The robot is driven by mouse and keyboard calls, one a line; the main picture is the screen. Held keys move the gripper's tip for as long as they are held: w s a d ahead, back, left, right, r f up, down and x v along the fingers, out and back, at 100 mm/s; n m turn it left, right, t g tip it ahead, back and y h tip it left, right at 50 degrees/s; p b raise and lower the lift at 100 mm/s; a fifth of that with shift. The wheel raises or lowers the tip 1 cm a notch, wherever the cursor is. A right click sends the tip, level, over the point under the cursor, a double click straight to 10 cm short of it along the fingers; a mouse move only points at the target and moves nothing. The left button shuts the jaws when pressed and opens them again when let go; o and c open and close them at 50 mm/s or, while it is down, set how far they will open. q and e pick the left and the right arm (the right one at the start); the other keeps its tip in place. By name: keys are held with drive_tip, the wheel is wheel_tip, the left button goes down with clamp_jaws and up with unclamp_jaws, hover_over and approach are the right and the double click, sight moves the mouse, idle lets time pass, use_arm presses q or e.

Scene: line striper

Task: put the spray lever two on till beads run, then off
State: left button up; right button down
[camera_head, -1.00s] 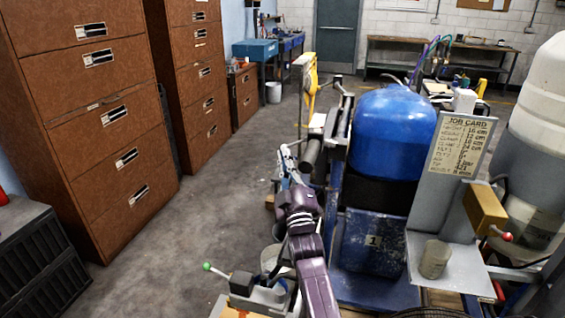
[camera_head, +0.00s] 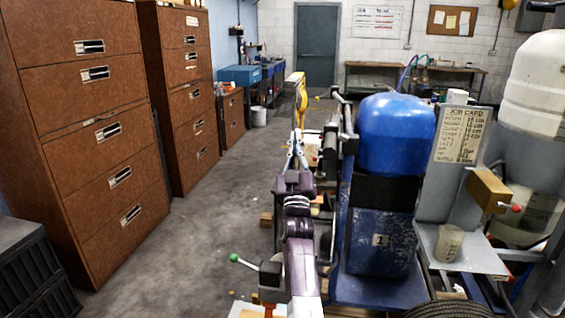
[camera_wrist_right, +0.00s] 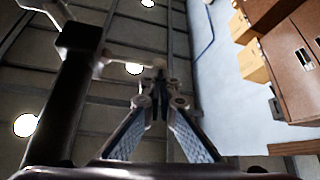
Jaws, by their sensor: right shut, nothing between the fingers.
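A lever with a green knob (camera_head: 234,257) sticks out to the left at the lower middle of the head view. A lever with a red knob (camera_head: 516,208) projects from a tan box (camera_head: 489,190) at the right. I cannot tell which one is spray lever two. My right gripper (camera_head: 297,148) points away from me, left of the blue tank (camera_head: 396,135), apart from both knobs. In the right wrist view, its fingers (camera_wrist_right: 158,85) converge, shut and empty. A pale bar and dark post (camera_wrist_right: 77,95) are close to them. My left gripper is not in view.
A job card (camera_head: 459,134) stands above a grey shelf with a small cup (camera_head: 448,243). A large white tank (camera_head: 538,75) is at the right. Brown cabinets (camera_head: 88,110) line the left. The grey floor (camera_head: 200,240) between cabinets and machine is clear.

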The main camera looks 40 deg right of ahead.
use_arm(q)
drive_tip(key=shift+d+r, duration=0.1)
use_arm(e)
drive_tip(key=s+a+f+m+h, duration=0.1)
drive_tip(key=s+a+f, duration=0.4)
drive_tip(key=s, duration=0.2)
drive_tip(key=shift+s+a+m+g, duration=0.15)
drive_tip(key=shift+a+m+g, duration=0.15)
drive_tip(key=shift+a+g, duration=0.1)
idle(0.4)
idle(0.4)
